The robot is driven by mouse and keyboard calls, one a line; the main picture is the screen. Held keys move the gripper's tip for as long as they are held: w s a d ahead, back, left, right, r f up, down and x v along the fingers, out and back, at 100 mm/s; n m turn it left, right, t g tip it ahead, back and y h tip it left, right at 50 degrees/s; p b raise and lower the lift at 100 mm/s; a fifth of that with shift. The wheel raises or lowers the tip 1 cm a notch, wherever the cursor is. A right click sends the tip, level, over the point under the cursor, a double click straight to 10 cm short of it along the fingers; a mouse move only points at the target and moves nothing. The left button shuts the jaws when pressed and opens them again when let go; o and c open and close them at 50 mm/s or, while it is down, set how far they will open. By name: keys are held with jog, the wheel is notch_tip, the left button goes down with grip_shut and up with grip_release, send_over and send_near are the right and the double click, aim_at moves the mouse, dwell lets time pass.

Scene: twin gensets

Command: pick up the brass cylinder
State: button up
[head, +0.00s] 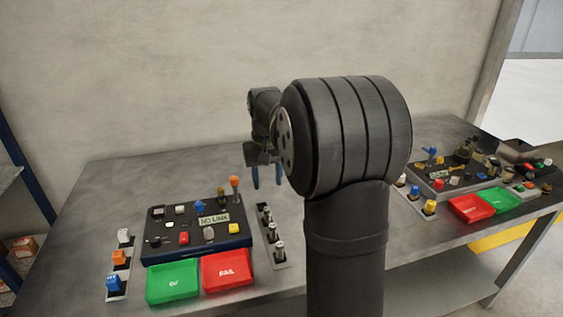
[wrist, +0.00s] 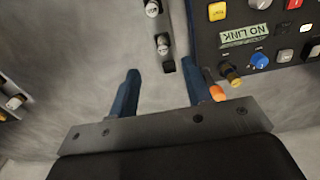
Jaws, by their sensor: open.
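I cannot tell for certain that this is the brass cylinder of the task.
A narrow rack (head: 285,264) with several silver-and-dark cylinders stands right of the left panel (head: 195,247). Green (head: 172,294) and red (head: 228,283) trays lie in front. A second panel (head: 455,187) stands at right. The bench's back left is clear.

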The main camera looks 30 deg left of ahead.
notch_tip(320, 180, up, 7)
jog(key=m, duration=2.5)
send_over(220, 188)
jog(key=f, duration=1.1)
jog(key=shift+w+d+f, duration=0.1)
jog(key=shift+d+f, duration=0.1)
jog(key=shift+f, duration=0.2)
jog(key=shift+a+f, duration=0.15)
jog(key=shift+f, duration=2.5)
jog(key=c, duration=1)
